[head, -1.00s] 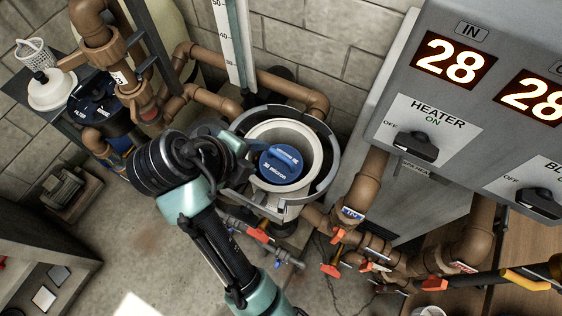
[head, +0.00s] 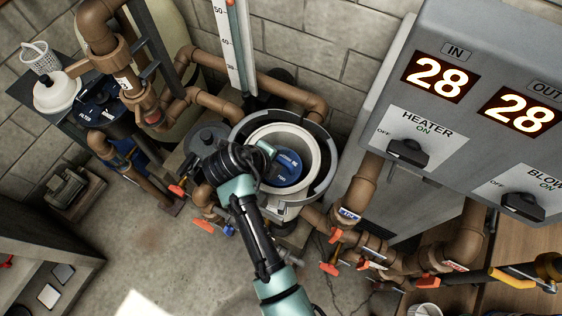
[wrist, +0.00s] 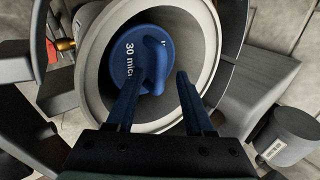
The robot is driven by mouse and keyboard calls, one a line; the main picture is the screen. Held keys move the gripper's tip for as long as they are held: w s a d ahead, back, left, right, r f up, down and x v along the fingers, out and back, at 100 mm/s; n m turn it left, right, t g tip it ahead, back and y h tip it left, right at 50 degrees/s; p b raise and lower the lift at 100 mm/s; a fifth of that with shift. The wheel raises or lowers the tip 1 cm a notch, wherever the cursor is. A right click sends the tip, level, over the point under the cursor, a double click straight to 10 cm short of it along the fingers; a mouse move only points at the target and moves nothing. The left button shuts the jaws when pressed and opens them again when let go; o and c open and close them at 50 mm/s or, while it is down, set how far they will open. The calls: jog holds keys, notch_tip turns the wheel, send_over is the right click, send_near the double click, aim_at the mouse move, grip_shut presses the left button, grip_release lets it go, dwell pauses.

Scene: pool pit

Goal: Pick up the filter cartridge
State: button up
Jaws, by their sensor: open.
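The filter cartridge (head: 288,168) has a round blue top with white lettering and a raised handle. It sits down inside a white cylindrical housing (head: 318,160) set within a larger grey ring. In the wrist view the cartridge (wrist: 127,66) is near the upper middle, its "30 micron" lettering partly readable and its handle standing up on the right. My gripper (wrist: 155,90) is open above the housing. The left finger overlaps the cartridge's lower edge in the picture, and the right finger is to the right of the handle. Nothing is between the fingers. In the head view my arm hides the cartridge's left part.
Brown pipes (head: 200,98) run behind and left of the housing. Pipes with red-handled valves (head: 330,268) lie at its lower right. A grey heater panel (head: 430,95) overhangs on the right. A grey cylinder (wrist: 290,135) stands at the wrist view's lower right.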

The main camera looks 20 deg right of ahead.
jog(key=shift+w+d+f, duration=0.1)
jog(key=shift+f, duration=0.1)
grip_shut()
jog(key=shift+r, duration=0.1)
dwell(1.2)
